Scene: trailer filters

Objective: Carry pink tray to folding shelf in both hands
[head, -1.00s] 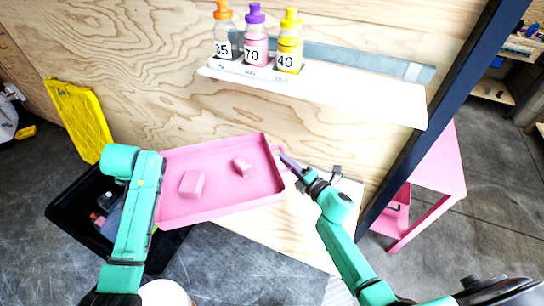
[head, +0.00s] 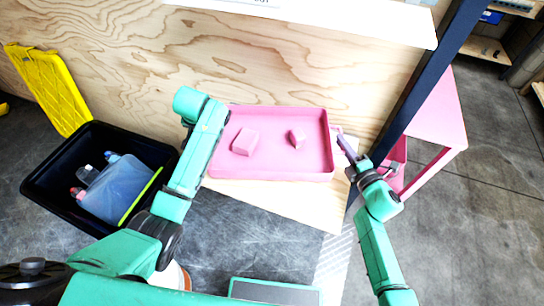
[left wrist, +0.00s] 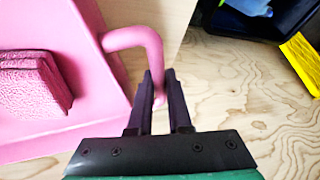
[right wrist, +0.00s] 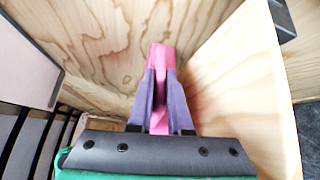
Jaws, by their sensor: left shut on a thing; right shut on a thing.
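The pink tray (head: 270,171) is level in front of the plywood wall, with two pink blocks (head: 246,141) (head: 297,138) inside. My left gripper (left wrist: 160,88) is shut on the tray's left handle (left wrist: 142,40); in the head view my left arm hides it. My right gripper (head: 347,145) is shut on the right handle, which shows pink between its fingers in the right wrist view (right wrist: 160,58). A light wooden board (head: 300,205) lies below the tray, possibly the folding shelf; I cannot tell whether they touch.
A pale ledge (head: 350,18) is on the wall above. A dark post (head: 425,90) stands right of the tray, with pink furniture (head: 440,125) behind it. A black crate (head: 60,165) with bottles and a yellow lid (head: 48,85) are at the left.

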